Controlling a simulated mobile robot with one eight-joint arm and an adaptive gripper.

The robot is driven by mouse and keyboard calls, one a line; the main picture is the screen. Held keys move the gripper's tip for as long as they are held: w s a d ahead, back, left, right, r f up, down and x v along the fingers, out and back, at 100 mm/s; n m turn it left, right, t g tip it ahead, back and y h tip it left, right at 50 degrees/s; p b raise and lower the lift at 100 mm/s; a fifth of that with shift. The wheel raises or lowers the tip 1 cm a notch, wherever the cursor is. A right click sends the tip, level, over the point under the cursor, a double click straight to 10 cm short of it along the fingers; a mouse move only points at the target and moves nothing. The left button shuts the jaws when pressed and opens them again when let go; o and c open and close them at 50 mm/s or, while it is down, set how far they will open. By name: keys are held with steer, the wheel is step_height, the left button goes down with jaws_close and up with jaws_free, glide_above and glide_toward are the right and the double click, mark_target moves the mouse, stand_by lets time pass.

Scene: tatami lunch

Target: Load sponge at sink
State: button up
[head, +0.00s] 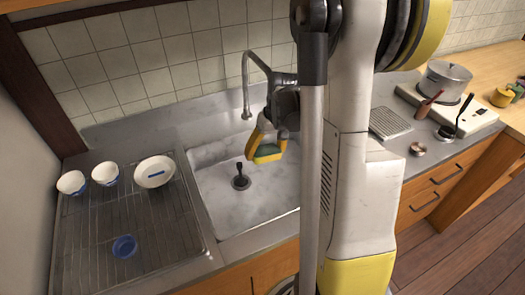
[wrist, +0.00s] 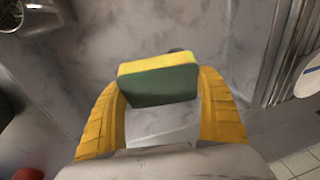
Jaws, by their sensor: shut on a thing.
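A sponge (head: 267,152) with a yellow layer and a green layer is held in my gripper (head: 265,148) above the sink basin (head: 218,200) in the head view. In the wrist view the sponge (wrist: 160,88) sits between the two yellow fingers of my gripper (wrist: 160,95), which are shut on its ends. The grey basin lies below it. The tall metal faucet (head: 246,85) rises behind the basin, close to my gripper. A dark drain piece (head: 240,178) with an upright stem stands on the basin floor. My arm hides the right part of the sink.
The basin floor looks otherwise clear.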

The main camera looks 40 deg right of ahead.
mark_target(262, 149)
steer(key=shift+f+b, duration=4)
steer(key=shift+f, duration=2.2)
steer(key=shift+r, duration=0.15)
steer(key=shift+r+p, duration=4.85)
steer(key=shift+r, duration=1.7)
step_height(262, 149, up, 4)
steer(key=p, duration=0.3)
steer(key=shift+a, duration=0.1)
